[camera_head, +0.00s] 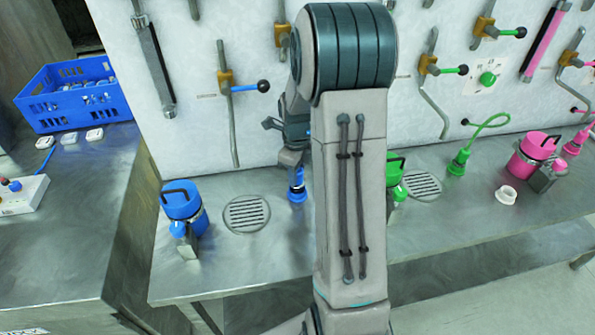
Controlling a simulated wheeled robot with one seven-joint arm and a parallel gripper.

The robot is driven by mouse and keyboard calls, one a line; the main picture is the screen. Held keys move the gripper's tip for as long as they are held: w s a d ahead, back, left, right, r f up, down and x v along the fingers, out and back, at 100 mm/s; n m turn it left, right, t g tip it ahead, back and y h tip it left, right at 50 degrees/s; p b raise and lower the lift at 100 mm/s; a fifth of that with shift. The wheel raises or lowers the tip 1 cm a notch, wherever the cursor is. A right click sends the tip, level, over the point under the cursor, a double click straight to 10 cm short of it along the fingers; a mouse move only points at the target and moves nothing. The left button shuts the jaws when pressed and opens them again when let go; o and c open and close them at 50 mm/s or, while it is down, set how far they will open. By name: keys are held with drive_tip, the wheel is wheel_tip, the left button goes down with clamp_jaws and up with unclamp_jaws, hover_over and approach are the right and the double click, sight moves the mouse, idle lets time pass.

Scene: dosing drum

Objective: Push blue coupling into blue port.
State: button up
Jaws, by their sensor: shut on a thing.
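A blue coupling (297,184) stands upright at the bench, left of my forearm. My gripper (293,156) points down directly above it and is shut on its upper part. My arm hides part of the gripper, so the fingertips and exact grip are not clear. The lower end of the coupling is at the bench surface. I cannot make out a separate blue port under it, nor tell how deep the coupling sits. A blue canister (182,203) with a dark handle stands to the left, with a blue fitting (178,229) low on its front.
Round drain grates (246,214) lie in the steel bench. A green canister (395,172) is partly behind my arm. A green coupling (459,162), white ring (506,195) and pink canister (533,155) stand right. Valves and pipes line the wall; a blue crate (75,93) is left.

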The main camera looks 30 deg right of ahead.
drive_tip(key=shift+f, duration=0.1)
drive_tip(key=shift+f+b, duration=0.7)
drive_tip(key=o, duration=1.1)
drive_tip(key=shift+r+p, duration=2.4)
drive_tip(key=shift+r, duration=1.2)
